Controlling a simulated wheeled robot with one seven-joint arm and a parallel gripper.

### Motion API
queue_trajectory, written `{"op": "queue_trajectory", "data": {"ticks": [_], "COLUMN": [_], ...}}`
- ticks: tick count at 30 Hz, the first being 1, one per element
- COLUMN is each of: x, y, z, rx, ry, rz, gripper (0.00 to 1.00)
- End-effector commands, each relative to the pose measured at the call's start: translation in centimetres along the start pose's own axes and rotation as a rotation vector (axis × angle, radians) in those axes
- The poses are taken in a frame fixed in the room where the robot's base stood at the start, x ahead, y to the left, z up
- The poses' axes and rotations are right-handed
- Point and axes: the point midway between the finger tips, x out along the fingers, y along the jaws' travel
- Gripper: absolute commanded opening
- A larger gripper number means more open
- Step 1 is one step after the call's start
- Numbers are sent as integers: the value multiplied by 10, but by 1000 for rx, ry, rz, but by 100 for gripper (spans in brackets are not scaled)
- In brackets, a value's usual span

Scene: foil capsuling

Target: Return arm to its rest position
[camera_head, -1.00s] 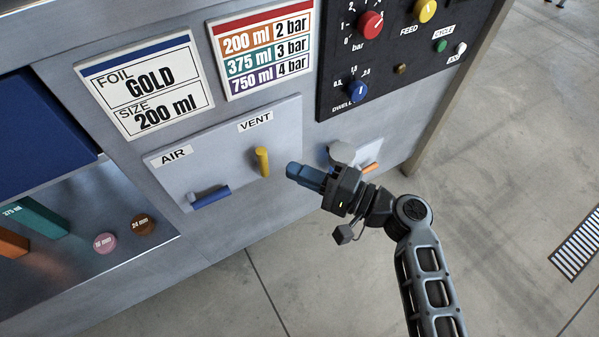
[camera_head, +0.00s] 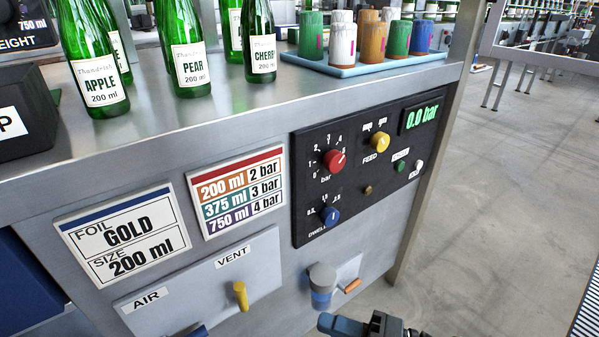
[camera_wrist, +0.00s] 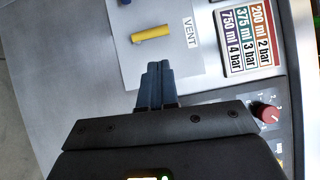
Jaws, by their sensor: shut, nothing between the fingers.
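My gripper (camera_head: 328,325) shows at the bottom edge of the head view, with most of the arm out of frame. Its blue fingers are shut together and empty. They are in front of the valve panel (camera_head: 205,285), to the right of and below the yellow VENT handle (camera_head: 240,296) and apart from it. In the wrist view the closed fingertips (camera_wrist: 158,68) point toward the yellow handle (camera_wrist: 153,33), with a gap between. The blue AIR handle (camera_head: 198,331) is cut off at the bottom of the head view.
A grey cup-like part (camera_head: 322,278) and an orange-handled lever (camera_head: 351,286) jut out near the gripper. The dark control panel (camera_head: 300,170) reads 0.0 bar. Green bottles (camera_head: 190,55) and a blue tray (camera_head: 400,62) stand on top. Floor at right (camera_head: 490,240) is clear.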

Motion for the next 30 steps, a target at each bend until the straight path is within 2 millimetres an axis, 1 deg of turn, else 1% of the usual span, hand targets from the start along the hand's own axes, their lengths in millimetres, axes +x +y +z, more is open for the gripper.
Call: {"op": "queue_trajectory", "data": {"ticks": [2, 4, 5, 8, 9, 11, 12, 14, 15, 17, 18, 20, 21, 23, 24, 26, 27, 29, 30], "x": [-2, -7, -10, -28, -38, -54, -66, -85, -97, -117, -130, -149, -161, -179, -190, -206, -215, -227, -233], "y": [7, 21, 29, 61, 74, 90, 99, 109, 113, 116, 116, 112, 107, 97, 88, 72, 59, 38, 24], "z": [5, 13, 17, 38, 48, 62, 72, 85, 94, 109, 118, 131, 140, 153, 160, 173, 180, 191, 198], "rx": [1, 0, -3, -25, -41, -72, -96, -139, -172, -225, -265, -329, -375, -450, -504, -587, -645, -734, -792], "ry": [14, 47, 69, 159, 201, 263, 303, 360, 396, 446, 478, 523, 551, 589, 612, 643, 661, 684, 696], "rz": [21, 67, 95, 222, 279, 367, 424, 506, 558, 634, 682, 750, 793, 854, 891, 941, 972, 1010, 1030], "gripper": [0, 0, 0, 0, 0, 0, 0, 0, 0, 0, 0, 0, 0, 0, 0, 0, 0, 0, 0]}}
